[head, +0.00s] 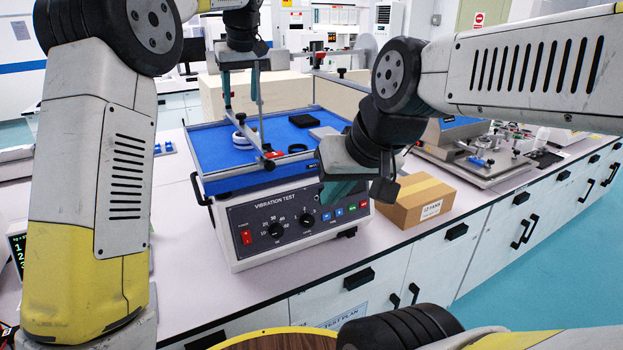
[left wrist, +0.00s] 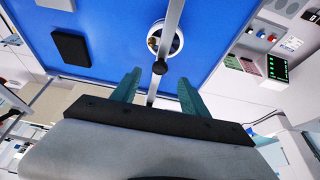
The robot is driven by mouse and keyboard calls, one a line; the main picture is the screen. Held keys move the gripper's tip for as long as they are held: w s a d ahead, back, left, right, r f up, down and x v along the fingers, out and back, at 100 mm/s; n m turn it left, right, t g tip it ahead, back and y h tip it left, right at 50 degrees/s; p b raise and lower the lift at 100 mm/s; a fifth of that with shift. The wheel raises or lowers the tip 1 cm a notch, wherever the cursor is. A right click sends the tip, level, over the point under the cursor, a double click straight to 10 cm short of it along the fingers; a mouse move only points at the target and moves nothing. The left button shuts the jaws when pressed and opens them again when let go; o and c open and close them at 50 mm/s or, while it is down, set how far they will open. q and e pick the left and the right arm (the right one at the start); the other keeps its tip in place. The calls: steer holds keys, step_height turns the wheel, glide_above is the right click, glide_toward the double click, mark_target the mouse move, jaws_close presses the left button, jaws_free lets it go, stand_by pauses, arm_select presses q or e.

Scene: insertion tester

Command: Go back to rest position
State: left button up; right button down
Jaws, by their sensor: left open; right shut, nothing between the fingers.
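My left gripper (head: 241,98) hangs above the blue platform (head: 219,158) of the vibration tester (head: 250,240), fingers pointing down. In the left wrist view its two teal fingers (left wrist: 157,92) are spread, with a metal bar passing behind the space between them. A white ring-shaped part (head: 245,137) lies on the platform; it also shows in the left wrist view (left wrist: 176,48), partly behind the bar.
A cardboard box (head: 418,205) stands on the bench right of the tester, close to my right arm. More equipment (head: 480,165) stands further right. A round wooden top (head: 265,342) shows at the bottom.

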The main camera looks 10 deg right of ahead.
arm_select(q)
steer(key=s+a+r+m+h, duration=0.1)
steer(key=s+a, duration=0.5)
steer(key=s, duration=0.3)
steer(key=s+a+m+h, duration=0.1)
steer(key=s+a, duration=0.5)
steer(key=s, duration=0.4)
steer(key=s+a+f+t, duration=0.1)
steer(key=s+f, duration=0.4)
steer(key=s, duration=0.3)
steer(key=s+a+f+m+t+h, duration=0.1)
steer(key=s+a+f, duration=0.1)
steer(key=s+f, duration=0.3)
steer(key=s, duration=0.4)
steer(key=shift+s+m, duration=0.2)
steer(key=shift+m, duration=0.1)
